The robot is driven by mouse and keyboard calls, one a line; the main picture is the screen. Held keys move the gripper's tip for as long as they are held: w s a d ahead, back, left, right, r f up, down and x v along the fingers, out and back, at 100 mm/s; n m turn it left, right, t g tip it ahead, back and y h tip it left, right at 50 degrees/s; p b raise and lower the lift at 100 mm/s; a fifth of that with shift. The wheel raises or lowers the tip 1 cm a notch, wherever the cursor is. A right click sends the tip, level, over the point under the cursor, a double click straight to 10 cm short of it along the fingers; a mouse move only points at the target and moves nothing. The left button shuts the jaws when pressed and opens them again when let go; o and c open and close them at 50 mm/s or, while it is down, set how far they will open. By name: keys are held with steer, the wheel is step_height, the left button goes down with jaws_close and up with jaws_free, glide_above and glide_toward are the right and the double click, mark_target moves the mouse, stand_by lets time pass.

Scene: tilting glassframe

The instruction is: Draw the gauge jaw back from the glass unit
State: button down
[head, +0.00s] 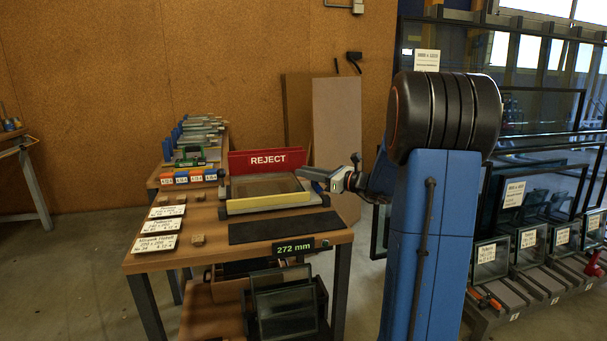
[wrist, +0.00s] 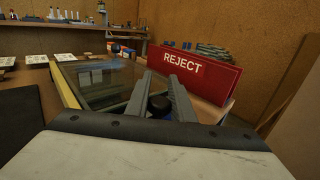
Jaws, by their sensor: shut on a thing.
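The glass unit (head: 262,186), a flat clear pane, lies in the measuring gauge on the bench; it also shows in the wrist view (wrist: 92,76). A yellow bar (head: 268,201) runs along its front edge and appears at its left in the wrist view (wrist: 66,90). My gripper (head: 310,175) reaches in from the right at the pane's right side. In the wrist view its two grey fingers (wrist: 158,88) are shut on a round black knob (wrist: 158,105) beside the pane. The fingers and wrist partly hide the gauge jaw, and I cannot tell whether it touches the glass.
The red REJECT bin (head: 268,160) stands just behind the gauge. A display (head: 293,247) at the bench front reads 272 mm. Label cards (head: 160,226) lie at the left. A dark mat (head: 278,227) lies bare in front. Racked glass units (head: 490,260) stand at the right.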

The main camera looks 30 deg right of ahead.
steer(key=c, duration=1.6)
jaws_free()
steer(key=shift+s+d, duration=0.1)
steer(key=shift+d, duration=0.25)
steer(key=shift+o, duration=0.2)
steer(key=v, duration=1.7)
steer(key=shift+s, duration=0.15)
